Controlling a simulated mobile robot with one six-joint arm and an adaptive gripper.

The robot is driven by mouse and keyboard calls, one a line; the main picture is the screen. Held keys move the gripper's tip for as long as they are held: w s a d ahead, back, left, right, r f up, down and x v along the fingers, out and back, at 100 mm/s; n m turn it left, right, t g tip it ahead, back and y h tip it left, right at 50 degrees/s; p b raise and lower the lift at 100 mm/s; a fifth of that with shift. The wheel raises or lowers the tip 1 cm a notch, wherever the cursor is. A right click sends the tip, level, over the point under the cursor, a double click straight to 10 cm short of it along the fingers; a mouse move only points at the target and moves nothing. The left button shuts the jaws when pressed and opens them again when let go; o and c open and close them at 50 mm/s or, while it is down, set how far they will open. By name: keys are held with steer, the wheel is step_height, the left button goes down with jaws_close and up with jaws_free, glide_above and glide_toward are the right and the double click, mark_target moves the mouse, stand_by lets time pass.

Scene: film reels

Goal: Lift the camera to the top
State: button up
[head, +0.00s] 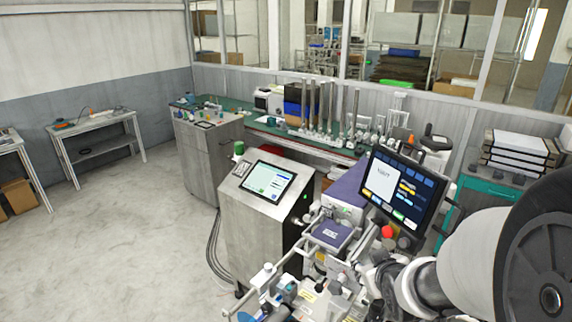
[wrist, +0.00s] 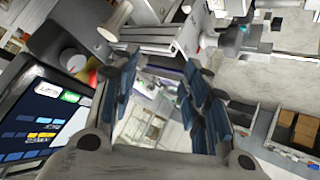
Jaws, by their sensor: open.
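No part can be picked out for certain as the camera. A machine with rails, clamps and a purple-grey block (head: 332,234) stands at the lower middle of the head view. In the wrist view, a metal rail assembly (wrist: 150,34) with a dark round-knobbed part crosses beyond my fingertips. My gripper (wrist: 157,88) is open, with blue ribbed pads on both sides and nothing between them. Machine parts show through the gap, apart from the pads as far as I can tell. In the head view my arm fills the lower right; the gripper cannot be made out there.
A tilted dark monitor (head: 402,188) stands close to my arm; it also shows left in the wrist view (wrist: 40,118). A steel cabinet with a touchscreen (head: 265,181) stands left of the machine. A long green-topped bench (head: 262,126) lies behind. Floor (head: 120,245) at left is clear.

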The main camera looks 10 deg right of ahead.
steer(key=s+d+f+m+t+h, duration=0.2)
steer(key=s+d+f+m+t, duration=0.2)
steer(key=s+d+f+t, duration=0.35)
steer(key=f+b+x, duration=0.2)
steer(key=b+x, duration=0.7)
steer(key=b, duration=0.8)
steer(key=shift+w+a, duration=0.25)
steer(key=shift+w, duration=0.15)
steer(key=x, duration=0.8)
steer(key=shift+w+d+r, duration=0.1)
steer(key=shift+w+r, duration=0.1)
steer(key=shift+w, duration=0.2)
steer(key=shift+c, duration=0.5)
jaws_close()
